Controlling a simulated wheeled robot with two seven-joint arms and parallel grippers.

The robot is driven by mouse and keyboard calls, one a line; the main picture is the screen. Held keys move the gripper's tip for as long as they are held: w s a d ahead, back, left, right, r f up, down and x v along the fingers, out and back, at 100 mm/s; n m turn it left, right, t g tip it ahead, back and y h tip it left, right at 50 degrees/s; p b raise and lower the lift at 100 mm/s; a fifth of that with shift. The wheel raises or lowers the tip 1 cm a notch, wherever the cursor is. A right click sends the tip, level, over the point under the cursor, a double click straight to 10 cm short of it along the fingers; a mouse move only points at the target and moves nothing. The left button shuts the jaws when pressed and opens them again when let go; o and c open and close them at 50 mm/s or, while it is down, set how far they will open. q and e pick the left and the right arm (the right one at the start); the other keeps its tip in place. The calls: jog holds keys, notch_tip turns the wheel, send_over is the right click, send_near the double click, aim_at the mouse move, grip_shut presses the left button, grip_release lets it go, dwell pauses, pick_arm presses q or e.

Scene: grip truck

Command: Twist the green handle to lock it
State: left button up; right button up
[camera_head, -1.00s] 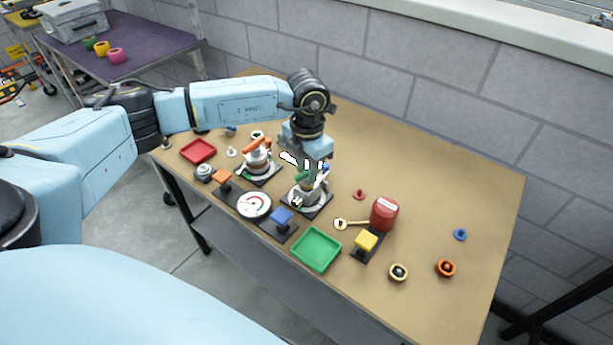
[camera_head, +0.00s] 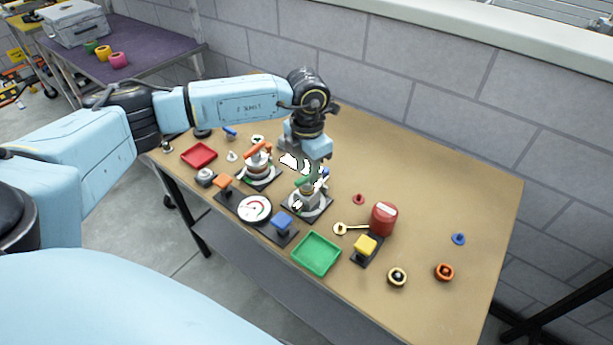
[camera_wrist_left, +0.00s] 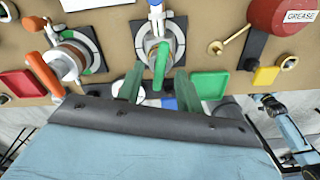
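The green handle (camera_head: 303,182) sits on a grey valve body (camera_head: 308,199) with a round white dial on a dark square base, near the middle of the table. In the left wrist view the handle (camera_wrist_left: 161,62) is upright in the picture, pointing toward my gripper. My left gripper (camera_head: 297,164) is just above and behind the handle in the head view. In the wrist view its two fingers (camera_wrist_left: 159,82) are spread apart, with the handle's near end between them in the picture. Contact with the handle cannot be made out. My right gripper is not identifiable in these views.
A similar valve with an orange handle (camera_head: 258,147) stands close on the left. A gauge (camera_head: 255,208), blue block (camera_head: 283,219), green tray (camera_head: 316,253), yellow block (camera_head: 365,245), key (camera_head: 349,228) and red grease can (camera_head: 384,218) are around it.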

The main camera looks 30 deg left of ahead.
aim_at(307, 176)
pick_arm(q)
jog(key=shift+r+p, duration=1.85)
jog(key=shift+r, duration=1.05)
